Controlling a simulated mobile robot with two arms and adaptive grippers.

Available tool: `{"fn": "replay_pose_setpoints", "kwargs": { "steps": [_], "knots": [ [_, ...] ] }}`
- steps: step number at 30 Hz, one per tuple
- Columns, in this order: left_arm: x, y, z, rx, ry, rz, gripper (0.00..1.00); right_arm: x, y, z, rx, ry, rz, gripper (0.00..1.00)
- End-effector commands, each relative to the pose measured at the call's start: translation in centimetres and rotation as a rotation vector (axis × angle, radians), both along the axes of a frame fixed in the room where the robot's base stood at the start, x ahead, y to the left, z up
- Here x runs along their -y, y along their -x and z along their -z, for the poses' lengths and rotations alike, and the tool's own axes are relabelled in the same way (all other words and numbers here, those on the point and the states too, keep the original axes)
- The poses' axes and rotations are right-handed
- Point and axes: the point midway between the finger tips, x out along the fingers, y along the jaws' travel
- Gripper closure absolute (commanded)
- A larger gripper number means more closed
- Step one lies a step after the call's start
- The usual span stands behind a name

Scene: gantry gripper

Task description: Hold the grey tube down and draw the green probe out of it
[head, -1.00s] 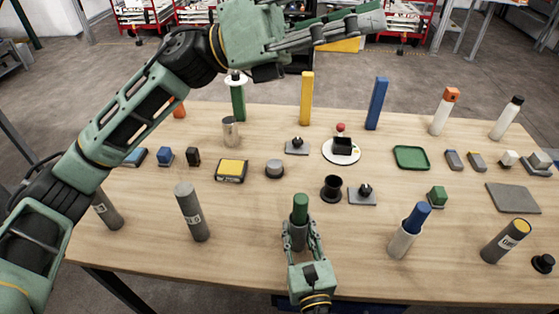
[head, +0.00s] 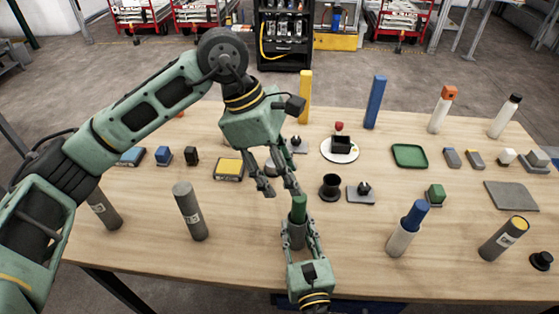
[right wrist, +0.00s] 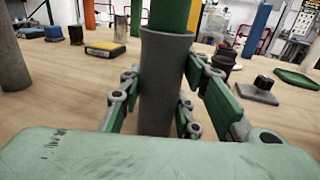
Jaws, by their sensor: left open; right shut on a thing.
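The green probe (head: 299,207) stands upright in the grey tube (head: 297,235) near the front middle of the table, its top part showing above the rim. My right gripper (head: 299,246) is shut on the grey tube from the front. In the right wrist view the grey tube (right wrist: 163,80) stands between the fingers, with the green probe (right wrist: 168,15) rising out of it. My left gripper (head: 279,193) is open and points down, just above and left of the green probe. One of its fingers is close to the probe's top; I cannot tell whether they touch.
A grey labelled cylinder (head: 190,211) stands to the left. A white tube with a blue probe (head: 415,214) stands to the right. A black cup (head: 330,187) and a grey plate with a black part (head: 361,193) lie just behind right. Bare wood lies between them.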

Motion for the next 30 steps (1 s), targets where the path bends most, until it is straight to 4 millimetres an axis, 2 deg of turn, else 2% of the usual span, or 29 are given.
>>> {"fn": "replay_pose_setpoints", "kwargs": {
  "steps": [6,13,19,27,30],
  "knots": [
    [1.7,0.4,4.1,-0.004,0.001,0.002,0.57,0.0,0.0,0.0,0.0,0.0,0.0,0.95],
    [3.0,0.6,7.3,-0.003,0.002,0.001,0.57,0.0,0.0,0.0,0.0,0.0,0.0,0.95],
    [3.5,0.6,8.5,0.0,0.003,0.001,0.57,0.0,0.0,0.0,0.0,0.0,0.0,0.95],
    [3.6,0.6,8.6,0.0,0.003,0.001,0.57,0.0,0.0,0.0,0.0,0.0,0.0,0.95],
    [3.6,0.6,8.6,0.0,0.003,0.001,0.64,0.0,0.0,0.0,0.0,0.0,0.0,0.95]
  ]
}}
